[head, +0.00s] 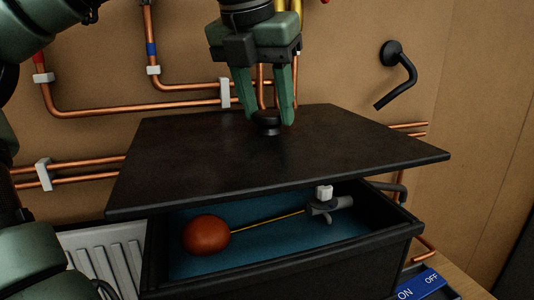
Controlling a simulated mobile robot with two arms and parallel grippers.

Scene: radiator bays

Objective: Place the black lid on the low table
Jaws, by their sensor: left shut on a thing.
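The black lid (210,160) is a flat rectangular panel with a small round knob (266,123) on top. My left gripper (268,118) comes down from above and is shut on the knob. The lid is held above an open black tank (290,273), apart from its front rim and slightly tilted in the picture. The lid hides the rear of the tank. The low table is not clearly identifiable; a wooden surface (455,284) shows at the lower right. My right gripper is not in view.
Inside the tank are an orange float ball (206,235), a thin brass rod and a grey valve (325,205) above blue water. Copper pipes (110,108) run along the wall behind. A black bent handle (398,75) sticks out at right. A white radiator (105,255) stands lower left.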

